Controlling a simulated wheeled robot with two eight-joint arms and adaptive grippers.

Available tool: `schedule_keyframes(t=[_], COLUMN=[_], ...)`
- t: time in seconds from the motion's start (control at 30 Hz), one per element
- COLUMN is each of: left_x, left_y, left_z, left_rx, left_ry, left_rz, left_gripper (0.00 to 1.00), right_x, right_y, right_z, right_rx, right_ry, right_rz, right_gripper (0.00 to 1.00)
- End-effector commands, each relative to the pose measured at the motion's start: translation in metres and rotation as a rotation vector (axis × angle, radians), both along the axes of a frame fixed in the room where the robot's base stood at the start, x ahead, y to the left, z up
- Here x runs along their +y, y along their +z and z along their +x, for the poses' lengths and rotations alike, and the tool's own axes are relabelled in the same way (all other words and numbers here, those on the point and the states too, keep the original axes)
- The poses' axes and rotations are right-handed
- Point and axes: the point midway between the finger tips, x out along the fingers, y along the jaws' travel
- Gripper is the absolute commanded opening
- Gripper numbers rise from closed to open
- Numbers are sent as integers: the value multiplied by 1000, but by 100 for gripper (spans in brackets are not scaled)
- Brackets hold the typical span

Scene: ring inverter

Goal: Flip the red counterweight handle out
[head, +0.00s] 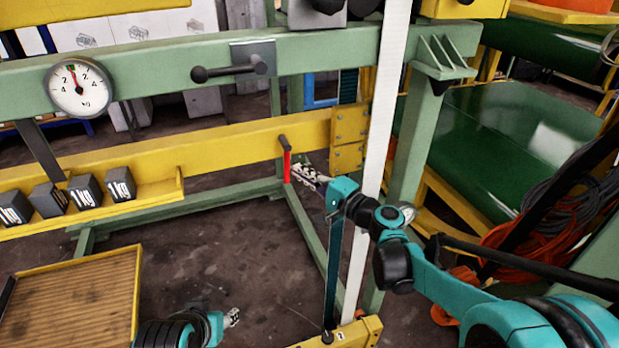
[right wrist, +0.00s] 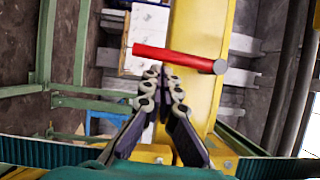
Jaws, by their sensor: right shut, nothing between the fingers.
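The red counterweight handle (head: 286,166) hangs downward at the right part of the yellow beam (head: 235,148), below a dark knob. In the right wrist view the red handle (right wrist: 170,54) lies across the picture, just beyond my fingertips. My right gripper (head: 303,173) is shut and empty, close to the handle's right side in the head view. In the right wrist view its fingertips (right wrist: 165,73) are together near the handle; whether they touch it I cannot tell. My left gripper (head: 232,317) is low at the bottom of the head view, away from the handle, and its finger state is unclear.
Several 1 kg weights (head: 88,192) sit on the yellow ledge at left. A round dial (head: 79,86) and a dark lever (head: 228,70) are on the green frame above. A white upright bar (head: 372,150) stands beside my right arm. A ribbed tray (head: 75,300) is at lower left.

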Motion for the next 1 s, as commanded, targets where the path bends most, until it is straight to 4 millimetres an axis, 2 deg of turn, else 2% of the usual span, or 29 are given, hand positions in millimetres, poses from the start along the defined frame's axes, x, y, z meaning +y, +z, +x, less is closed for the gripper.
schedule_keyframes(t=[0.37,1.0], left_x=[0,0], left_y=[-1,-12], left_z=[0,0], left_rx=[0,0], left_ry=[0,0], left_rz=[0,0], left_gripper=[47,47], right_x=[0,8], right_y=[0,-4], right_z=[0,-3], right_rx=[1,36], right_ry=[0,2], right_rz=[4,111], right_gripper=[0,0])
